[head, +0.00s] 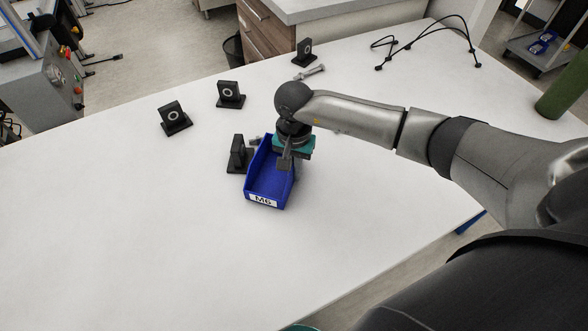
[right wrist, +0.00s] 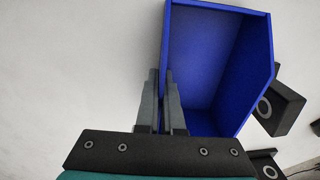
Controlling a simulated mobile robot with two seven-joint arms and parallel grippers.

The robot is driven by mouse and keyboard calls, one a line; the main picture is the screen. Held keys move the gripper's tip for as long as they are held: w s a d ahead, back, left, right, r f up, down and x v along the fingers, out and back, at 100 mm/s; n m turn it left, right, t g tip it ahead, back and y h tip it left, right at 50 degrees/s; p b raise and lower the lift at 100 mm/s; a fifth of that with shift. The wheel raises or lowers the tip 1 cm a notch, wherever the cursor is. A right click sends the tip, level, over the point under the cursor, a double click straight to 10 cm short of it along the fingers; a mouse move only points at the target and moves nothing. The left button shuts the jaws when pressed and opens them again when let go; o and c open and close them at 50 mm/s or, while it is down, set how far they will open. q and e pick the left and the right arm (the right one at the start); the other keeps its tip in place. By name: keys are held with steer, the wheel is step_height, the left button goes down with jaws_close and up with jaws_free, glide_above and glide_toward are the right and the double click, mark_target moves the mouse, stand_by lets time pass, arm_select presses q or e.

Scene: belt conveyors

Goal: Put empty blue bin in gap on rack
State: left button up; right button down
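The blue bin (head: 268,182), labelled M6, is empty and upright at the middle of the white table. My right gripper (head: 284,164) comes down at the bin's right wall. In the right wrist view, the fingers of the right gripper (right wrist: 162,104) are close together, one on each side of the wall of the blue bin (right wrist: 205,60), shut on it. Whether the bin's base touches the table is hard to tell. My left gripper is not in view. No rack with a gap is clearly visible.
A black block with a ring (head: 238,155) stands close beside the bin's left side. More such blocks (head: 174,118) (head: 230,95) (head: 304,52) and a bolt (head: 310,72) lie farther back. A black cable (head: 425,38) and a green cylinder (head: 562,88) are at the right. The table's left front is clear.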

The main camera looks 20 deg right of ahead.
steer(key=shift+f, duration=0.2)
steer(key=c, duration=1)
jaws_free()
steer(key=shift+r, duration=0.1)
steer(key=shift+c, duration=0.2)
